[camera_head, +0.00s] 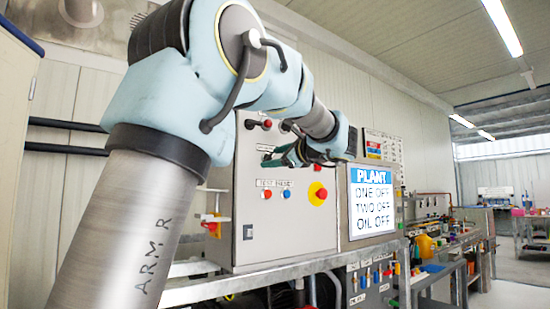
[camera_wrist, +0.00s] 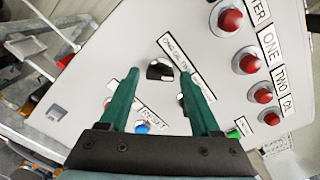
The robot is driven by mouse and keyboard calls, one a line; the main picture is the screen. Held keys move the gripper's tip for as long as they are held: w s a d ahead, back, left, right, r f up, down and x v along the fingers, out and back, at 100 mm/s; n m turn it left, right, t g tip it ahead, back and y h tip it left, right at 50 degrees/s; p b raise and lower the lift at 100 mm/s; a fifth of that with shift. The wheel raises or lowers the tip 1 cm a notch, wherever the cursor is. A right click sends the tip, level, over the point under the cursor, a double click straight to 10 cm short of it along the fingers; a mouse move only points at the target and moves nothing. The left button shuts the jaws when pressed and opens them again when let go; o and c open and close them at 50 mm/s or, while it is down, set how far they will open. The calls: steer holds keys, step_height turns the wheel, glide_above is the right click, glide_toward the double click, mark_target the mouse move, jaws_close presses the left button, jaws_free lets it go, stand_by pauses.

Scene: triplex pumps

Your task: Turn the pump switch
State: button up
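Another dark control (camera_wrist: 181,99) is partly hidden by the right finger. In the head view, my gripper (camera_head: 270,161) is in front of the upper part of the control box (camera_head: 290,225); the switch is hidden there by my gripper and arm.
Red lamps (camera_wrist: 247,62) labelled ONE, TWO and OIL line the panel's right side. A blue button (camera_wrist: 142,127) lies below the fingers. A red-and-yellow emergency stop (camera_head: 318,194) is on the box. The screen (camera_head: 372,200) reads PLANT, ONE OFF, TWO OFF, OIL OFF.

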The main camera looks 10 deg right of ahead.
jaws_close()
steer(key=shift+f+b, duration=0.15)
steer(key=shift+b, duration=0.3)
steer(key=shift+n+b, duration=4.3)
steer(key=shift+b, duration=1.3)
